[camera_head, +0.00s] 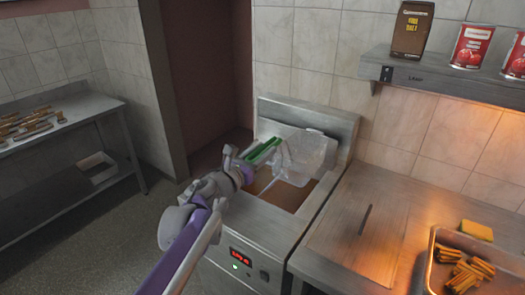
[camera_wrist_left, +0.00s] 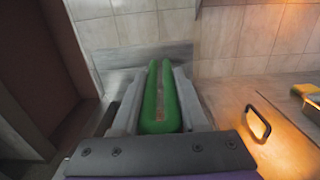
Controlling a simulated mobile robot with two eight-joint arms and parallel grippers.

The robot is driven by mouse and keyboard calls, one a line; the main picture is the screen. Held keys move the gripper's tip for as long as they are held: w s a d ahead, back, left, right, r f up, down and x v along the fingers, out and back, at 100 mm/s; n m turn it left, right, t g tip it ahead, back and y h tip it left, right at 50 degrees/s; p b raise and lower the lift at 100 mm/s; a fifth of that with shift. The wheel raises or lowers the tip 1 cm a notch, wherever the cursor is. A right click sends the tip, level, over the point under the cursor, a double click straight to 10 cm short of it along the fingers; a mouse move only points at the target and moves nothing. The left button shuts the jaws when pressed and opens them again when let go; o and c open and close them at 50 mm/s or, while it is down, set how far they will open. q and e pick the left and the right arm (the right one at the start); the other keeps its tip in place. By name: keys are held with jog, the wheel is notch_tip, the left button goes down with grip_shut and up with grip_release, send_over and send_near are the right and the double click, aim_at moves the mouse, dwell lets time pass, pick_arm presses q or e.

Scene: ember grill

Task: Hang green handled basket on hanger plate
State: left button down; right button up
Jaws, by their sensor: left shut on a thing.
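The green handle (camera_head: 263,150) belongs to a pale wire basket (camera_head: 312,150) at the fryer. My left gripper (camera_head: 246,160) is shut on this handle in the head view. In the left wrist view the green handle (camera_wrist_left: 160,112) lies between the two jaws of my left gripper (camera_wrist_left: 160,100). The basket is over the back part of the fryer well, close to the upright metal back plate (camera_head: 330,118). I cannot tell whether it touches the plate. The wrist view does not clearly show the basket. My right gripper is not in view.
The fryer (camera_head: 240,225) has a red display on its front. A steel counter (camera_head: 345,225) adjoins it on the right, with a food tray (camera_head: 428,262) and a yellow sponge (camera_head: 477,230). A shelf (camera_head: 450,84) with cans is above. A side table (camera_head: 75,125) stands left.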

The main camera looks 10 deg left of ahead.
pick_arm(q)
jog(key=shift+f, duration=0.45)
jog(key=shift+c, duration=1.8)
grip_release()
jog(key=shift+s, duration=0.15)
jog(key=s+a+f+n+g+y, duration=0.1)
jog(key=s+a+f+n+y, duration=0.3)
jog(key=s+n, duration=0.65)
jog(key=s+a+f+n+g+y, duration=0.25)
jog(key=s+a+n+y, duration=0.4)
jog(key=n, duration=0.75)
jog(key=s+d+f+n+g+h+p, duration=0.1)
jog(key=s+d+f+n+g+h, duration=0.1)
jog(key=s+d+f+n+g, duration=0.2)
jog(key=s+d+f+n+g+h+p, duration=0.1)
jog(key=s+d+f+n+g, duration=0.3)
jog(key=s+f+n, duration=0.7)
jog(key=s+d+f+h, duration=0.1)
jog(key=s+f, duration=0.1)
jog(key=s, duration=0.1)
jog(key=shift+s, duration=0.2)
